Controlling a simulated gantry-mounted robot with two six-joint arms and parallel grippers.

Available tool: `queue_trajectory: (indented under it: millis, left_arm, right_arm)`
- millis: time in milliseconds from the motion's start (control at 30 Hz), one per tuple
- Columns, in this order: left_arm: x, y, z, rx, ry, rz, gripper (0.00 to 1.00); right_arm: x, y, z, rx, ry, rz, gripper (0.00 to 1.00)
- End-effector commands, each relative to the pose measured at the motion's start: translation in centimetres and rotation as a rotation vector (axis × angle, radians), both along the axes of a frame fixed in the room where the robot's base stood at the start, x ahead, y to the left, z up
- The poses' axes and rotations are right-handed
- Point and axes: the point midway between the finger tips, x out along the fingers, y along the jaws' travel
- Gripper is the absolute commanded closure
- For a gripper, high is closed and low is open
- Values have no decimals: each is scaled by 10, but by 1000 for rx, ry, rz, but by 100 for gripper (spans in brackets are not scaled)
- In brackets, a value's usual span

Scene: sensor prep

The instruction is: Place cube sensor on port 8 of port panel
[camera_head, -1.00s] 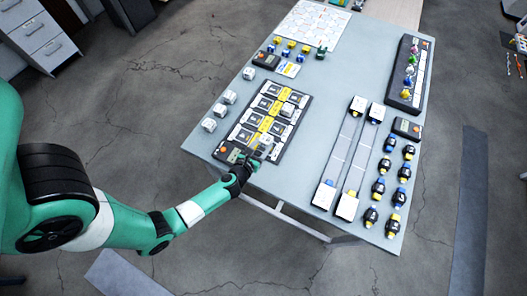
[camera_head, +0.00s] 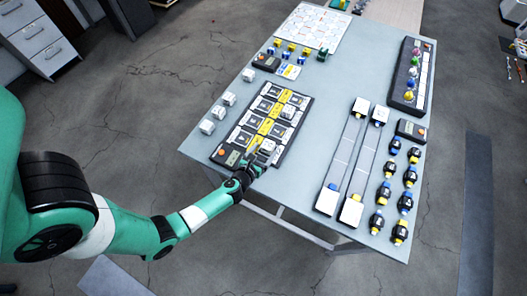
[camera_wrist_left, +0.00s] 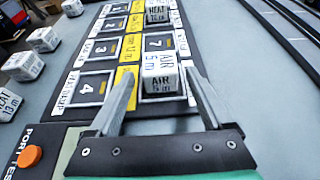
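The port panel (camera_head: 232,142) is a dark board with two columns of numbered ports; it also fills the middle of the left wrist view (camera_wrist_left: 122,75). A white cube sensor marked AIR 5m (camera_wrist_left: 161,75) stands upright in the right column, in the port below number 7, at the place of port 8. It covers that port's number. It also shows in the head view (camera_head: 267,146). My left gripper (camera_wrist_left: 160,85) has one finger on each side of this cube, with gaps visible; it is open. It also shows in the head view (camera_head: 258,158). My right gripper is in neither view.
Another cube marked HEAT (camera_wrist_left: 157,12) sits higher in the right column. Several loose white cubes (camera_wrist_left: 43,38) stand left of the panel. An orange button (camera_wrist_left: 29,156) is at its near left corner. Long rails (camera_head: 345,155) lie to the right, with clear table between.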

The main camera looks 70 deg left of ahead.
Motion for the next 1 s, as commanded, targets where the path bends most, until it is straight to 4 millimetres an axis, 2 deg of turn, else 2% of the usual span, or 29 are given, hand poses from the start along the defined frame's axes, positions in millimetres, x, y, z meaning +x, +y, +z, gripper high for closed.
queue_trajectory:
  millis: [367, 467, 800, 1000]
  left_arm:
    - [-1, -1, 6, -1, 1, 0, 14]
    - [-12, -11, 12, 0, 3, -3, 14]
    - [-68, -61, 43, 0, 1, -8, 14]
    - [-82, -72, 50, 0, 0, -2, 14]
  right_arm:
    - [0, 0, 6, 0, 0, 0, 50]
    - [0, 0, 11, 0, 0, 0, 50]
    - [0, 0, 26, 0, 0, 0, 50]
    - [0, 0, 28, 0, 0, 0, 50]
